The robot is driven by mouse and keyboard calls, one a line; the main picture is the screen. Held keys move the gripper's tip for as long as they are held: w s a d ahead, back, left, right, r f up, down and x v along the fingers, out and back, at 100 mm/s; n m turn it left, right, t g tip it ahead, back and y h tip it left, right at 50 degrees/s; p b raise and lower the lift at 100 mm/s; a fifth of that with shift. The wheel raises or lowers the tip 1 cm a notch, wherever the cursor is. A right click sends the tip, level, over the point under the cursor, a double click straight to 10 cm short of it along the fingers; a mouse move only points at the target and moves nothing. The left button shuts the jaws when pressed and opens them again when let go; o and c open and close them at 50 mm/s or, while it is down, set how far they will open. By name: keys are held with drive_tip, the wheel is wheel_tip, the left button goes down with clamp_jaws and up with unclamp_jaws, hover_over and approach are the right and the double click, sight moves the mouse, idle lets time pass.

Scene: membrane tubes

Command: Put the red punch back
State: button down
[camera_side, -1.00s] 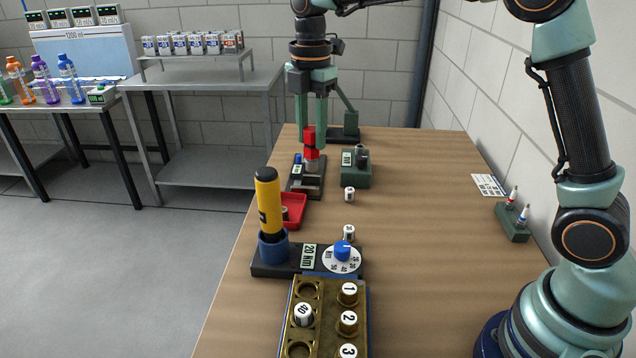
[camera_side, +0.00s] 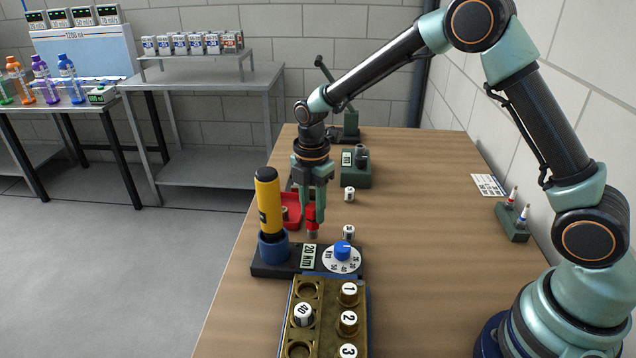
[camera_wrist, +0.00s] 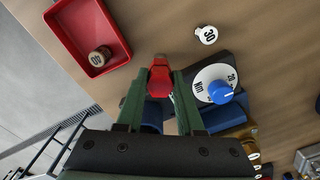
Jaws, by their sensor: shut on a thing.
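The red punch (camera_side: 311,213) is held between the fingers of my gripper (camera_side: 314,208), with its grey tip pointing down. It hangs near the rear of the black 20 Nm dial base (camera_side: 287,258), beside the red tray (camera_side: 292,222). I cannot tell how high its tip is above the table. In the wrist view the red punch (camera_wrist: 160,78) shows between the fingertips (camera_wrist: 160,82), with the red tray (camera_wrist: 118,50) to its left and the white dial to its right. The dark stand behind my gripper is mostly hidden.
A yellow-and-black tool (camera_side: 268,202) stands in a blue cup on the dial base. A brass block (camera_side: 331,310) with numbered plugs lies in front. Two loose white-topped plugs (camera_side: 349,193) stand on the table. A green labelled block (camera_side: 356,172) sits behind. The table's right half is mostly clear.

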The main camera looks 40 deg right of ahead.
drive_tip(key=shift+f, duration=0.5)
drive_tip(key=shift+f, duration=0.15)
drive_tip(key=c, duration=0.5)
unclamp_jaws()
drive_tip(key=shift+c, duration=0.2)
